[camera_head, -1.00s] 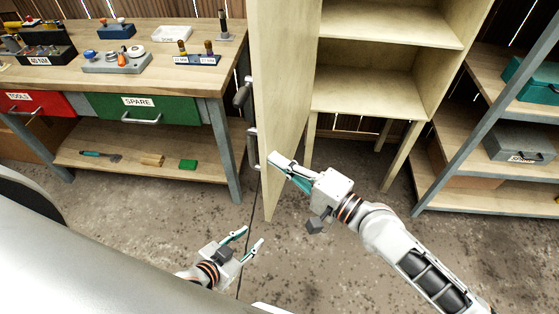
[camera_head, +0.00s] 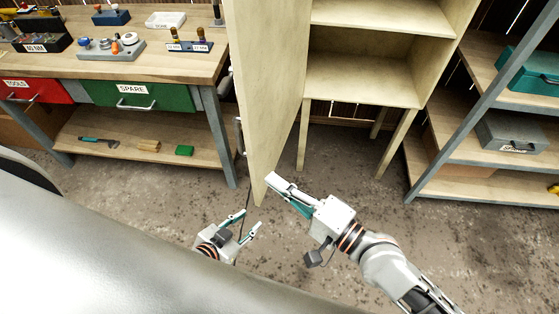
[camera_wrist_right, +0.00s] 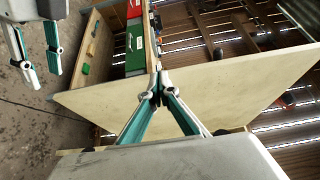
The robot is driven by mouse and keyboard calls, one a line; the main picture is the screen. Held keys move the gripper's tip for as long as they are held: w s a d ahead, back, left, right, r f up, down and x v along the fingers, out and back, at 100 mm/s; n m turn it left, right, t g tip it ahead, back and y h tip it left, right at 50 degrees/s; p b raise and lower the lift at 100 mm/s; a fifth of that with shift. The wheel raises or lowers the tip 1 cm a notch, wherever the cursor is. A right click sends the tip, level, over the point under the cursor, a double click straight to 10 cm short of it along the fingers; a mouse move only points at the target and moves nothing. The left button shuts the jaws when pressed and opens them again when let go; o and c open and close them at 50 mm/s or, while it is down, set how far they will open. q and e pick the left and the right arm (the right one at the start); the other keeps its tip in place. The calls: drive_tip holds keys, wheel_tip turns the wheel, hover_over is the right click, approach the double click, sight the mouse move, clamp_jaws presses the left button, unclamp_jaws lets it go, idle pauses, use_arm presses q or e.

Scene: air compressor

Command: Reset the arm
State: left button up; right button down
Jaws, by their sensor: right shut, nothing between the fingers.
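My right gripper (camera_head: 270,184) is shut and empty. In the head view it is in front of the lower edge of the open cabinet door (camera_head: 265,90). In the right wrist view its fingers (camera_wrist_right: 156,92) meet in front of the door's pale wooden panel (camera_wrist_right: 200,90); I cannot tell if they touch it. My left gripper (camera_head: 250,222) is lower and to the left in the head view, with its two fingers spread apart and nothing between them. The left gripper also shows at the upper left of the right wrist view (camera_wrist_right: 55,65).
A wooden cabinet (camera_head: 365,75) with open shelves stands behind the door. A workbench (camera_head: 140,62) with red and green drawers is at the left. A metal shelf rack (camera_head: 478,110) with cases is at the right. The concrete floor between (camera_head: 345,165) is clear.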

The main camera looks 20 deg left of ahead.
drive_tip(key=shift+s+d, duration=0.25)
drive_tip(key=shift+s, duration=0.65)
drive_tip(key=w+d+f+n+t+h, duration=0.4)
drive_tip(key=w+d+f+t+h, duration=0.15)
drive_tip(key=d+f, duration=0.55)
drive_tip(key=s+d+f+n+h, duration=0.2)
drive_tip(key=d+f, duration=0.4)
drive_tip(key=d, duration=0.4)
drive_tip(key=s+d+f+n+g+h, duration=0.1)
drive_tip(key=s+d+f+n+h, duration=0.1)
drive_tip(key=s+d+f+h, duration=0.2)
drive_tip(key=d+f+h, duration=0.3)
drive_tip(key=d, duration=0.4)
drive_tip(key=shift+d+f+n, duration=0.2)
drive_tip(key=shift+n, duration=0.2)
